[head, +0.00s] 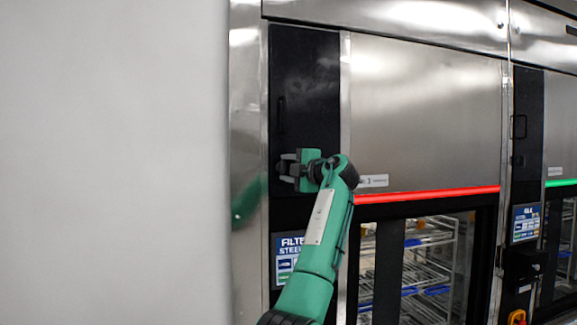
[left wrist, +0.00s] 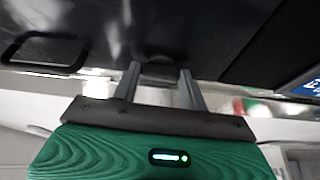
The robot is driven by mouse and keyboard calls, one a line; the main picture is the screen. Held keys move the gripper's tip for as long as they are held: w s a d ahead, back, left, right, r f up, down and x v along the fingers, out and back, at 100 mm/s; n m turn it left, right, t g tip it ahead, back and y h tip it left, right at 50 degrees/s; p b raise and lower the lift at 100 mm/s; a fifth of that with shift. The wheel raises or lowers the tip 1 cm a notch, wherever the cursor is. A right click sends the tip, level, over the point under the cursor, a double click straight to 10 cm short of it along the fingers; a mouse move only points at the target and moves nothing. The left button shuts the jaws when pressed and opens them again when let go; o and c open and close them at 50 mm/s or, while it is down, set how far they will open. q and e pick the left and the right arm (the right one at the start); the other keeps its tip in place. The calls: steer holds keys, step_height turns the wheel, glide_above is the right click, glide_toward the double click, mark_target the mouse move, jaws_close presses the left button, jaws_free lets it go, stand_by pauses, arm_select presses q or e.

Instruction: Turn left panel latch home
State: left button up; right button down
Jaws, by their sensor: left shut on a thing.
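The left panel (head: 305,70) is a tall black door on the steel washer, with a black bar handle (head: 281,115) that also shows in the left wrist view (left wrist: 45,64). My left gripper (head: 284,168) reaches the panel below this handle. In the left wrist view its two grey fingers (left wrist: 159,72) stand at either side of a small dark latch (left wrist: 157,58) on the panel and are shut on it. The fingers hide much of the latch, and its exact angle is hard to tell. My right gripper is out of view.
A red light strip (head: 430,194) runs above the washer's glass door (head: 420,265), with wire racks behind it. A blue label (head: 287,255) is below my gripper. A second black panel (head: 527,120) is at the right. A plain pale wall (head: 110,160) fills the left.

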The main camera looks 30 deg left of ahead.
arm_select(q)
steer(key=shift+n, duration=0.4)
steer(key=o, duration=1)
steer(key=shift+s+d+f, duration=0.1)
steer(key=shift+s+d, duration=0.1)
steer(key=shift+d, duration=0.25)
steer(key=shift+b+v, duration=2.85)
steer(key=shift+v, duration=3.55)
steer(key=shift+r, duration=0.3)
